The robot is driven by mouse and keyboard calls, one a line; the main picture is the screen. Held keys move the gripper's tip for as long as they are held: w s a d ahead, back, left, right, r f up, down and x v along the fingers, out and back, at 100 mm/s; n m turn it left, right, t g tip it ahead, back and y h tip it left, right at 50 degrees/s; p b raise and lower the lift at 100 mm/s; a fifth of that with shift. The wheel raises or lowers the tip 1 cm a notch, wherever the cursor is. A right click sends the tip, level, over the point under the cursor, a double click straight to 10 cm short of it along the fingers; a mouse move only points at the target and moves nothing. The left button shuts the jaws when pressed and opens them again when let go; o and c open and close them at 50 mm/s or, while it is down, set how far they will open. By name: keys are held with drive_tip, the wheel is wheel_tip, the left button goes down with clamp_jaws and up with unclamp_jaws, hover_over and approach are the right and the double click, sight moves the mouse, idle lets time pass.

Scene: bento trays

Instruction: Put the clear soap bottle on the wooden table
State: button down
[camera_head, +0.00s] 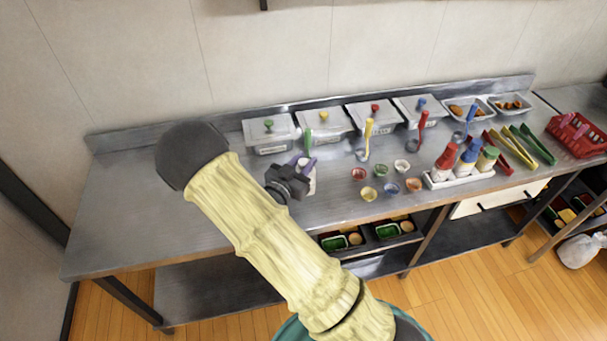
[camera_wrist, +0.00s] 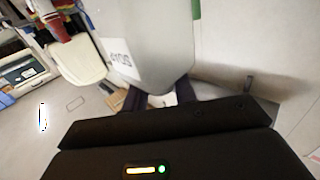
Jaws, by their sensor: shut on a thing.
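My gripper (camera_head: 297,180) is shut on the clear soap bottle (camera_head: 309,184), over the front part of the steel counter (camera_head: 180,215). In the wrist view the bottle (camera_wrist: 140,45) is a pale, greyish, translucent body with a white printed label, between the dark fingers (camera_wrist: 160,100). Its lower part is hidden behind the gripper. In the head view my arm and gripper partly cover it, and I cannot tell whether it touches the counter. I see no wooden table in either view.
Lidded steel containers (camera_head: 271,146) line the back of the counter. Small coloured cups (camera_head: 369,193), ladles (camera_head: 365,150), a squeeze bottle caddy (camera_head: 461,179), tongs (camera_head: 537,143) and a red basket (camera_head: 577,146) stand to the right. The counter's left end is clear.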

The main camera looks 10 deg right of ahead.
drive_tip(key=shift+r, duration=0.55)
drive_tip(key=shift+d+f, duration=0.1)
